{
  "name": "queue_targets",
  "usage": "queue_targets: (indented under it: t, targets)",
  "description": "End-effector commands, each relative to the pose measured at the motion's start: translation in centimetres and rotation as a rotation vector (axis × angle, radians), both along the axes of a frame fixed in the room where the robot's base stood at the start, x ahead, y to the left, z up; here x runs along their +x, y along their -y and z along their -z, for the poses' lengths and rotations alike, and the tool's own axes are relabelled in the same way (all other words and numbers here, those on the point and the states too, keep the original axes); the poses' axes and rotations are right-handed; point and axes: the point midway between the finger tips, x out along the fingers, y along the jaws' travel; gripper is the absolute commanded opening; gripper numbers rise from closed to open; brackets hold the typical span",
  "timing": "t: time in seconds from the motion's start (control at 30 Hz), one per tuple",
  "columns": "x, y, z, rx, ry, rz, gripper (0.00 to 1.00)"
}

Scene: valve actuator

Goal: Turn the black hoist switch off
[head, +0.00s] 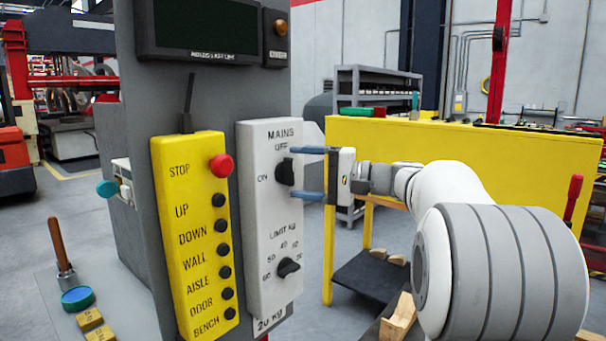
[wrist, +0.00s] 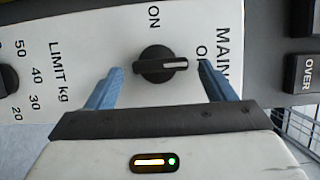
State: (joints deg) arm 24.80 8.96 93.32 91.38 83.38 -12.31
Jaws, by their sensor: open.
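The black mains switch (head: 284,172) is a rotary knob on the light grey box (head: 262,128) marked MAINS, with OFF above it and ON to its left. It also shows in the wrist view (wrist: 160,66), where its white line points right, toward the OFF label, and ON is at the top. My gripper (head: 294,172) is open at the knob, one blue finger above it and one below. In the wrist view my gripper (wrist: 160,72) has a gap between each finger and the knob. The right finger hides part of the OFF label.
A black limit knob (head: 288,267) sits lower on the same box. To the left is a yellow pendant (head: 192,235) with a red stop button (head: 221,166) and several black buttons. A dark display (head: 208,27) is above. A yellow bench (head: 460,150) stands behind my arm.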

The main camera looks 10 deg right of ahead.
Motion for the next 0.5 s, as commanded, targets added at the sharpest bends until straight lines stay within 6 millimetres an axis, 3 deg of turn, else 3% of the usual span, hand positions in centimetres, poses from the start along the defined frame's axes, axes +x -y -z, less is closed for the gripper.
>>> queue_targets:
  t: [0.27, 0.5]
  targets:
    - [-0.2, 0.4, 0.0, 0.0, 0.001, 0.002, 0.76]
    - [-2.2, 3.6, 0.0, -0.001, 0.002, 0.005, 0.76]
